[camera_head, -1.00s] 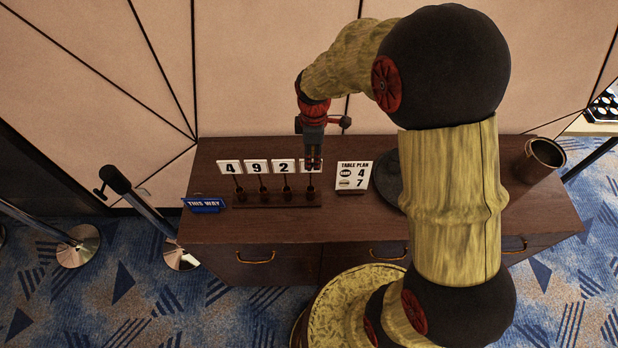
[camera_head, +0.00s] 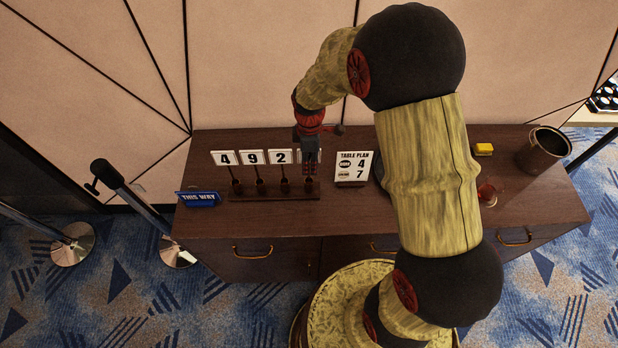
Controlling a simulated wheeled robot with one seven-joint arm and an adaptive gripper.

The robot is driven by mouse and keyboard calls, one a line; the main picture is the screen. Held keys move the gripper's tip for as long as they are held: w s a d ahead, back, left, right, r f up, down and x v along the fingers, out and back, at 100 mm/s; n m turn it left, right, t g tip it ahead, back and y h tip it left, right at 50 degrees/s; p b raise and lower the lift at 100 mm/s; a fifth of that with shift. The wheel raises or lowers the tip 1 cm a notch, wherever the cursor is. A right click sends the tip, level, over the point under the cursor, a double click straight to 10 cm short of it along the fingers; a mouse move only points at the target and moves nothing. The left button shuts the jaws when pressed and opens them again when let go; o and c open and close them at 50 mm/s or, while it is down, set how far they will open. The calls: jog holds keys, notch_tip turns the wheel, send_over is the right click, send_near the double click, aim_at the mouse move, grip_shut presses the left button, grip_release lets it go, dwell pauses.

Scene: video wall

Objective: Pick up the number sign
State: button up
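Several white number signs on short dark posts stand in a row in a wooden rack (camera_head: 274,193) on the cabinet. The signs read 4 (camera_head: 225,158), 9 (camera_head: 253,157) and 2 (camera_head: 281,156). A further sign at the right end is mostly hidden behind my gripper (camera_head: 310,174), and I cannot read its number. My gripper points down in front of that right-end sign, with its fingertips near the sign's post. The fingers look close together; I cannot tell whether they are apart or touching the sign.
The table plan card (camera_head: 353,168) stands just right of the rack, reading 4 and 7. A blue "THIS WAY" sign (camera_head: 199,199) is at the left. A yellow block (camera_head: 484,149), a small reddish glass (camera_head: 487,194) and a dark cup (camera_head: 541,150) are at the right of the cabinet top (camera_head: 330,222).

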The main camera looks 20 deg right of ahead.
aim_at(309, 181)
notch_tip(309, 181, down, 4)
jog(key=shift+r, duration=0.2)
jog(key=shift+c, duration=1.1)
grip_shut()
